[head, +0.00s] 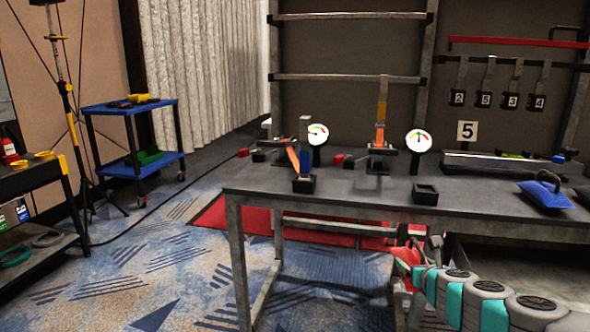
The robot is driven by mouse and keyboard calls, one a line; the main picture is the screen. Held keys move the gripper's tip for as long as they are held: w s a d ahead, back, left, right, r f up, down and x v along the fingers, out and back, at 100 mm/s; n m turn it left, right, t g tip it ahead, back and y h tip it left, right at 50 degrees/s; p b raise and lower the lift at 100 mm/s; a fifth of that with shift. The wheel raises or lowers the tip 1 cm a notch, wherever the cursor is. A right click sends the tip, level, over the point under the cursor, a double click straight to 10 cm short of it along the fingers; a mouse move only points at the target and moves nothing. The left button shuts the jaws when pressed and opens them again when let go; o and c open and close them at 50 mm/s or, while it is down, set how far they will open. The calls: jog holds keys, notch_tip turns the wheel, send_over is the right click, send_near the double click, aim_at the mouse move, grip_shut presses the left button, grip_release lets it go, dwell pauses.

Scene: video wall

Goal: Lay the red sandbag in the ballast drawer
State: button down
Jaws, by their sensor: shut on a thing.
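My gripper (412,254) is low in front of the dark table, at the end of my arm coming from the lower right. It is shut on the red sandbag (408,258), of which only small red parts show around the jaws. The fingers and most of the bag are hard to make out. I cannot pick out the ballast drawer in this view. A blue sandbag (545,196) with a loop handle lies on the table top at the right.
The dark table (290,189) carries two dial gauges, small clamps and an empty black square tray (425,194). A red floor area (215,217) shows beneath it. A blue cart (135,108) stands at the left back. Patterned carpet is clear at the left front.

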jog(key=w+a+f, duration=0.4)
jog(key=a+f, duration=0.1)
jog(key=a, duration=0.2)
jog(key=w+a+f, duration=0.3)
jog(key=a+f, duration=0.2)
jog(key=a, duration=0.2)
jog(key=shift+w+a+f+n+y, duration=0.2)
jog(key=shift+w+a+n+y, duration=0.1)
jog(key=shift+w+a+y, duration=0.1)
dwell(0.5)
notch_tip(320, 180, up, 14)
jog(key=s+m+h, duration=0.3)
jog(key=h, duration=0.1)
jog(key=shift+g, duration=0.4)
jog(key=shift+d+m, duration=0.15)
jog(key=shift+m, duration=0.15)
